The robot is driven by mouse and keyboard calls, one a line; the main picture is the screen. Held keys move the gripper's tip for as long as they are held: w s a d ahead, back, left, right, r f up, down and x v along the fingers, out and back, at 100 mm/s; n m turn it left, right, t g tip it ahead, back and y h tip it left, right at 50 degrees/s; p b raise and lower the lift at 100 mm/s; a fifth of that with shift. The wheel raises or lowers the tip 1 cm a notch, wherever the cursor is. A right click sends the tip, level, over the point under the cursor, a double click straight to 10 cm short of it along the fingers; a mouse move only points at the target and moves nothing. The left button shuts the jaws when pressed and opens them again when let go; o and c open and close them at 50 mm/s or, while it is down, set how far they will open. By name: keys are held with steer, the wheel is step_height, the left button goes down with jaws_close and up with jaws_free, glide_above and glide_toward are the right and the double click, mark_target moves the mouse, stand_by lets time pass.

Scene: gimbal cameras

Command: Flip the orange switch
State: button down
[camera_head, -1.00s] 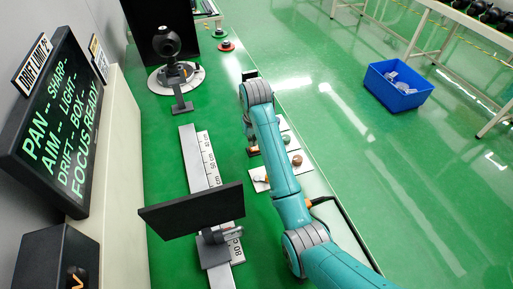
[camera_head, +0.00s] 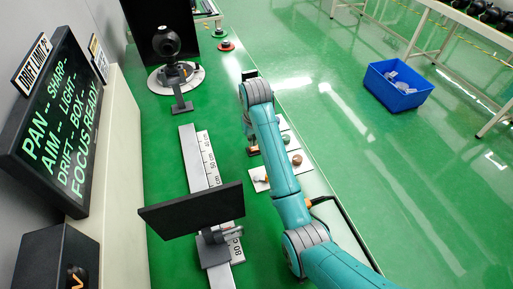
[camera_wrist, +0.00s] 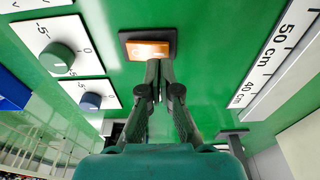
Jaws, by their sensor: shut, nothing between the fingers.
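The orange switch (camera_wrist: 147,50) shows in the wrist view as a lit orange rocker in a dark frame on the green bench top. My gripper (camera_wrist: 160,66) is shut and empty. Its fingertips are right at the near edge of the switch in the picture; I cannot tell whether they touch it. In the head view the switch (camera_head: 253,150) is a small spot beside my arm, mostly hidden. My gripper (camera_head: 249,138) is largely hidden there behind my arm.
A green knob (camera_wrist: 57,58) and a blue knob (camera_wrist: 90,101) sit on white plates beside the switch. A ruled rail (camera_head: 208,168) carries a dark panel (camera_head: 192,210). A gimbal camera (camera_head: 167,43) stands farther back. A blue bin (camera_head: 397,86) is on the floor.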

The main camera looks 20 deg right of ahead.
steer(key=shift+f, duration=1.1)
stand_by(0.9)
stand_by(0.3)
